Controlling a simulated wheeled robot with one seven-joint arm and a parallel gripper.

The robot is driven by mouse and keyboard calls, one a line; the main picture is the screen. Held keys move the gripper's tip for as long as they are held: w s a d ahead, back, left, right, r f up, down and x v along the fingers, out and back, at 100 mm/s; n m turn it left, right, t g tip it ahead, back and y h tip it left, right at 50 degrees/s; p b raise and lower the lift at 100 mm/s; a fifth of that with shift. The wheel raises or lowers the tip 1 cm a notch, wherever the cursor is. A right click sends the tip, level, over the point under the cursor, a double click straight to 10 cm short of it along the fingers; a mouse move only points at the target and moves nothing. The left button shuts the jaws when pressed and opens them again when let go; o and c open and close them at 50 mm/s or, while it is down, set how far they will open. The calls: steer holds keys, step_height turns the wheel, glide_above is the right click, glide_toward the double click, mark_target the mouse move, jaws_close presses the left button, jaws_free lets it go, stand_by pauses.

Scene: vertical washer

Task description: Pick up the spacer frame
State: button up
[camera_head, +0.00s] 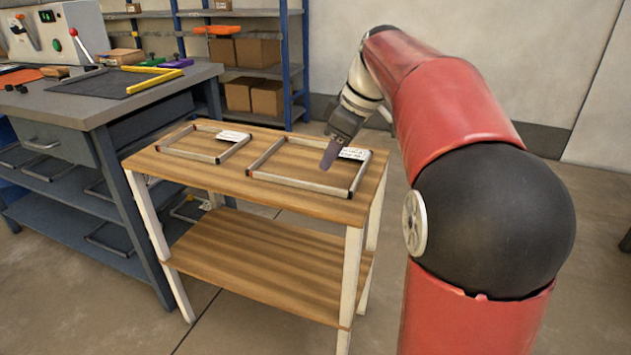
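Two metal spacer frames lie flat on the top of a wooden table (232,178). The larger frame (299,183) is on the right, with a white label at its far right corner. The smaller frame (188,154) is on the left, also with a white label. My gripper (329,156) points down over the right part of the larger frame, close to its label. Its dark fingers overlap in this view, so their opening and any contact with the frame cannot be told. Both frames appear to rest on the tabletop.
A grey workbench (130,103) with a dark mat, a yellow square and a control box stands left, close to the table. More frames lie on its lower shelves. A blue rack (290,60) with cardboard boxes stands behind. The table's lower shelf (270,260) is bare.

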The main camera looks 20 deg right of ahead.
mark_target(314, 184)
steer(key=shift+w+a+f, duration=0.2)
steer(key=shift+w+f, duration=0.1)
steer(key=shift+f, duration=0.2)
steer(key=x, duration=0.6)
steer(key=shift+w+a+f, duration=0.1)
steer(key=shift+w+f, duration=0.2)
steer(key=shift+w, duration=0.15)
steer(key=shift+c, duration=0.4)
jaws_close()
